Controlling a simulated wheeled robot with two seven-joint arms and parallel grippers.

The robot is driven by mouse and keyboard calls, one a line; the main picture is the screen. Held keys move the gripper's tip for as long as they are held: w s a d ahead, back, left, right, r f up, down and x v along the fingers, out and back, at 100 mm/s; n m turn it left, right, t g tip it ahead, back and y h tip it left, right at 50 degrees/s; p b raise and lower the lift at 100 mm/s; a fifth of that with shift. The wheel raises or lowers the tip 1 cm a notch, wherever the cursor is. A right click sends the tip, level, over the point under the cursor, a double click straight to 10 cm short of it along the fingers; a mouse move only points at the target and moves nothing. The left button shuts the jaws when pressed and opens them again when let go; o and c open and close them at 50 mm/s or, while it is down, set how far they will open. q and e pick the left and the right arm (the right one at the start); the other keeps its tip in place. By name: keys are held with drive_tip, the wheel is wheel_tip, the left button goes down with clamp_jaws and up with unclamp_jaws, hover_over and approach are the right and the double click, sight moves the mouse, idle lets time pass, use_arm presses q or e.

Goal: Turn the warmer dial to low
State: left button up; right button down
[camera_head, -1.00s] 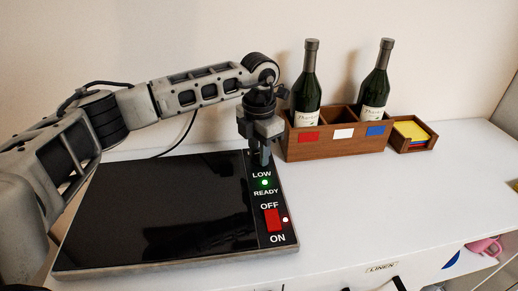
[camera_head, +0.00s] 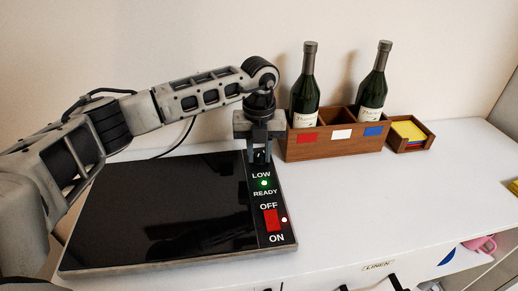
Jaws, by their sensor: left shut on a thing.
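The warmer (camera_head: 150,210) is a flat black glass plate with a control strip on its right side. The strip reads LOW, READY, OFF and ON from back to front. My left gripper (camera_head: 260,157) points down at the back of the strip, just behind the LOW label, and is shut on the dial there. The dial is mostly hidden by the fingers. My right gripper is not in view.
A wooden crate (camera_head: 320,152) with two dark bottles stands to the right of the gripper, close to it. A small wooden tray (camera_head: 410,146) of coloured cards is beside the crate. The white counter (camera_head: 390,205) is clear at right front. A drawer labelled LINEN is below.

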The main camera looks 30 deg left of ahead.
sight(259, 154)
use_arm(q)
drive_tip(key=shift+w+r+n+p, duration=0.1)
drive_tip(key=shift+n+p, duration=0.4)
drive_tip(key=shift+n, duration=1.8)
drive_tip(key=o, duration=1)
wheel_tip(259, 154, up, 16)
drive_tip(key=shift+f+b, duration=0.1)
drive_tip(key=shift+b, duration=0.4)
